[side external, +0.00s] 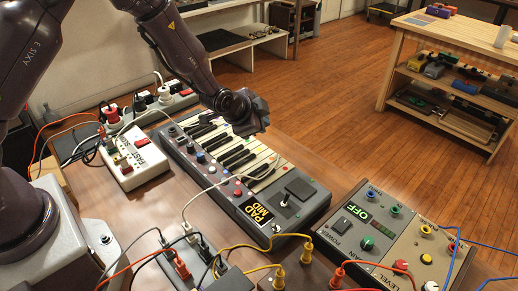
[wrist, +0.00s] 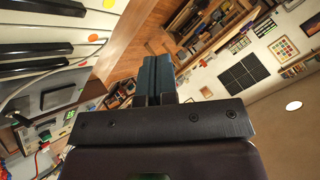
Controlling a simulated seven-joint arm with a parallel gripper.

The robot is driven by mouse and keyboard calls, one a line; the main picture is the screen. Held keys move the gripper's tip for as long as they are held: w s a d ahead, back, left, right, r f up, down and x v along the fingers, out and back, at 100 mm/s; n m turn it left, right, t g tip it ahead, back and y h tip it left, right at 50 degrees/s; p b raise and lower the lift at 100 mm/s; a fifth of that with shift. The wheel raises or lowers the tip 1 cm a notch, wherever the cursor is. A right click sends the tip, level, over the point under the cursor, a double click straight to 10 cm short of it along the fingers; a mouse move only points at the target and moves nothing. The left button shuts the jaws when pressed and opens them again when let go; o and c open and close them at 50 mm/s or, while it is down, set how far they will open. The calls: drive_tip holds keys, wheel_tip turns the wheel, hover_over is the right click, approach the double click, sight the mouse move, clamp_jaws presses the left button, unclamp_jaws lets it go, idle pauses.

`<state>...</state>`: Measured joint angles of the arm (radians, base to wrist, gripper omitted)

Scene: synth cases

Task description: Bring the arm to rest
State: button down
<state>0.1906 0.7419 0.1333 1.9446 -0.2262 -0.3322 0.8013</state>
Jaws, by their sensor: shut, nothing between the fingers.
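My gripper (side external: 254,116) is above the far end of the keyboard, with its fingers shut and nothing between them. In the wrist view the two fingers (wrist: 157,80) stand pressed together, pointing up in the picture, toward the open room. The keyboard (side external: 318,199) lies on the brown bench, with a display reading PAD MID; it also shows at the left of the wrist view (wrist: 40,66). I cannot tell the exact gap between the gripper and the keys.
A grey control box (side external: 352,222) reading OFF is at the right. A white box (side external: 150,165) labelled FAST and a power strip (side external: 180,103) are at the left. Several cables and plugs cross the front. A wooden shelf table (side external: 455,48) stands apart across clear floor.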

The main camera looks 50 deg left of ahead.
idle(0.5)
drive_tip(key=s+g, duration=0.1)
drive_tip(key=s+f+n+g, duration=0.1)
drive_tip(key=s, duration=0.1)
drive_tip(key=s+f+n+g, duration=0.1)
drive_tip(key=shift+s+d+f, duration=0.2)
drive_tip(key=shift+s+d, duration=0.05)
drive_tip(key=shift+s, duration=0.1)
drive_tip(key=shift+s+d+r+n+g+h, duration=0.1)
drive_tip(key=shift+s+r+n+g+h, duration=0.1)
drive_tip(key=shift+s+r+g, duration=0.25)
drive_tip(key=shift+s+d+r+n+g+h, duration=0.1)
drive_tip(key=shift+s+r+n+g+h, duration=0.1)
drive_tip(key=shift+s, duration=0.4)
drive_tip(key=s+a+r+n, duration=0.2)
drive_tip(key=s+r+n, duration=0.3)
drive_tip(key=s+r, duration=1.8)
drive_tip(key=shift+s+a+r+t, duration=0.3)
drive_tip(key=shift+a+r+t, duration=0.05)
drive_tip(key=shift+r, duration=0.35)
